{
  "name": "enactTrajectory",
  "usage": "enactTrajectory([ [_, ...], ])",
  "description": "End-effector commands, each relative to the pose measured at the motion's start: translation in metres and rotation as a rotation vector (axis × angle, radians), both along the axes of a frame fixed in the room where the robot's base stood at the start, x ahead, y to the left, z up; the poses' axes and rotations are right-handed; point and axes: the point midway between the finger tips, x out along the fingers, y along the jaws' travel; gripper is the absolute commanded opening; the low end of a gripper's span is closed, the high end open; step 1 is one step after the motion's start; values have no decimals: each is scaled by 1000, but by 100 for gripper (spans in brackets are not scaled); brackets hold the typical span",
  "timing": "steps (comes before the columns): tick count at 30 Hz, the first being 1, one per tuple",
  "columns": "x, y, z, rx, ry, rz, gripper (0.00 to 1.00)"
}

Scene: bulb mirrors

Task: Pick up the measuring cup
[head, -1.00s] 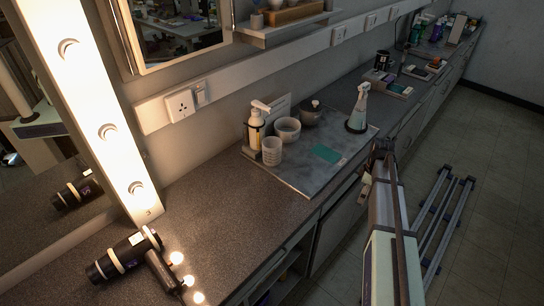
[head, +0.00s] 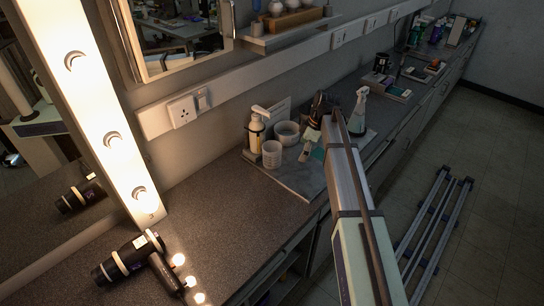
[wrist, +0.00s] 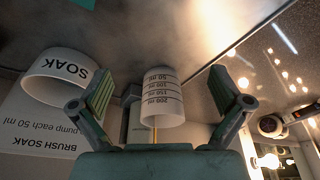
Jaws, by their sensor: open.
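The measuring cup (head: 272,154) is a small white cup at the front left of the grey mat (head: 298,182). In the wrist view the measuring cup (wrist: 160,98) shows its ml markings and lies between the two fingers in the picture. My gripper (head: 310,146) is open, over the mat to the right of the cup and apart from it. In the wrist view my gripper (wrist: 163,91) has its green-padded fingers spread wide with nothing held.
A bowl marked SOAK (wrist: 58,77) stands beside the cup; the white bowl (head: 287,132) shows in the head view. A pump bottle (head: 256,130) is behind the cup. A spray bottle (head: 358,113) stands at the right.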

Motion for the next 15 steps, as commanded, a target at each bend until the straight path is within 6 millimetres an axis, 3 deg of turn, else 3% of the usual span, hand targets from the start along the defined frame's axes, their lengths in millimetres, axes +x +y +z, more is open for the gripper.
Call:
enactTrajectory([
  [15, 8, 86, 1, -2, 0, 0, 100],
])
